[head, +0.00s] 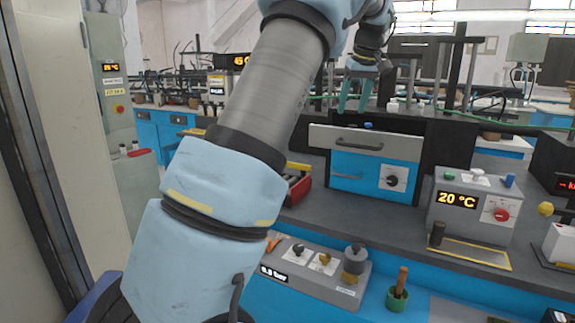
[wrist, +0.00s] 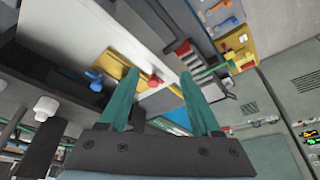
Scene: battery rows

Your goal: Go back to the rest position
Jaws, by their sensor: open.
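My gripper (head: 354,103) is at the upper middle of the head view, with its two green fingers pointing down. It hangs in front of or above the box with a grey drawer front (head: 390,146) and a blue lower door (head: 350,174). In the wrist view my gripper (wrist: 158,78) shows its two fingers spread well apart. Nothing is held between them. Behind the fingers the wrist view shows a tilted white surface with a yellow plate (wrist: 122,66) and a blue knob (wrist: 95,80). My arm hides much of the middle left of the head view.
A grey unit reading 20 °C (head: 470,212) stands on the bench at right. A grey pressure panel (head: 312,274) and a green cup with a brown-handled tool (head: 397,298) are at the front. A tall cabinet (head: 112,90) stands at left. Bare bench (head: 395,228) shows in between.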

